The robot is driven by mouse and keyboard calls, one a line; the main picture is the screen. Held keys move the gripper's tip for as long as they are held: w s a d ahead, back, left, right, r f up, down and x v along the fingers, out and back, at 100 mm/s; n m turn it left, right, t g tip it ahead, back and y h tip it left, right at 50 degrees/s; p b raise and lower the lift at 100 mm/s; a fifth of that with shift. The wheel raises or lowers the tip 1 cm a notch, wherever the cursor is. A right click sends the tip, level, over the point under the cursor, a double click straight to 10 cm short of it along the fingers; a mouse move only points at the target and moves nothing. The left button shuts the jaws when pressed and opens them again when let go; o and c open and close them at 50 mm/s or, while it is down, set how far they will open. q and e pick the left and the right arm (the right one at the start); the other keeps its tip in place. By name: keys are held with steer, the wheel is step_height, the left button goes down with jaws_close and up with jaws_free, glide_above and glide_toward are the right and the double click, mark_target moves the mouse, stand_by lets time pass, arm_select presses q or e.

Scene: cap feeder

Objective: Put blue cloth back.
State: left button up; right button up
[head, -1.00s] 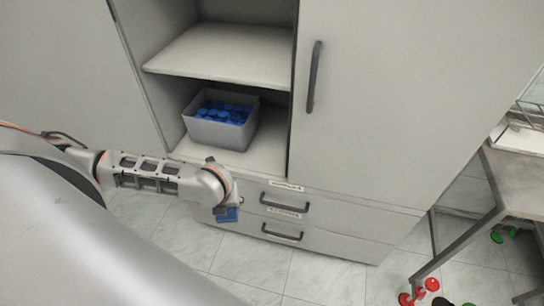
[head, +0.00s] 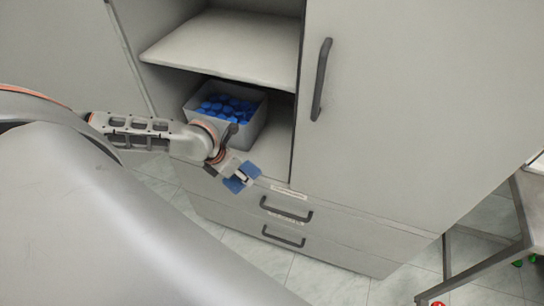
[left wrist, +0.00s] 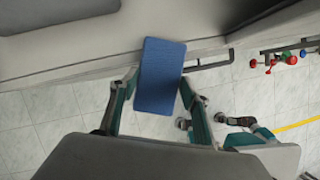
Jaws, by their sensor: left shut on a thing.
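The blue cloth (head: 235,184) is a small flat blue rectangle in my left gripper (head: 241,178), in front of the open lower compartment of the cabinet. In the left wrist view the cloth (left wrist: 161,75) lies between the two fingers of my left gripper (left wrist: 160,98), which are shut on it. Its far end is close to the edge of the cabinet's bottom shelf (left wrist: 75,73).
A grey bin (head: 247,135) of blue caps stands on the bottom shelf, behind my left arm. An upper shelf (head: 220,52) above it is empty in the part that shows. Two drawers with dark handles (head: 286,210) are below. The right cabinet door (head: 385,100) is closed. A table (head: 500,235) stands at right.

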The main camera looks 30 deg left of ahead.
arm_select(q)
steer(key=b, duration=0.1)
glide_toward(273, 160)
steer(key=shift+w+d+f, duration=0.2)
steer(key=shift+w+f, duration=0.55)
steer(key=shift+f, duration=0.2)
steer(key=shift+w+d, duration=0.1)
steer(key=shift+w, duration=0.35)
step_height(273, 160, down, 4)
steer(key=shift+r+b, duration=0.15)
steer(key=shift+b, duration=0.3)
steer(key=shift+r, duration=0.1)
arm_select(e)
steer(key=shift+w+d+f, duration=0.25)
steer(key=shift+w+f, duration=0.1)
steer(key=shift+f, duration=0.1)
arm_select(q)
steer(key=o, duration=1.1)
arm_select(e)
steer(key=shift+f, duration=0.1)
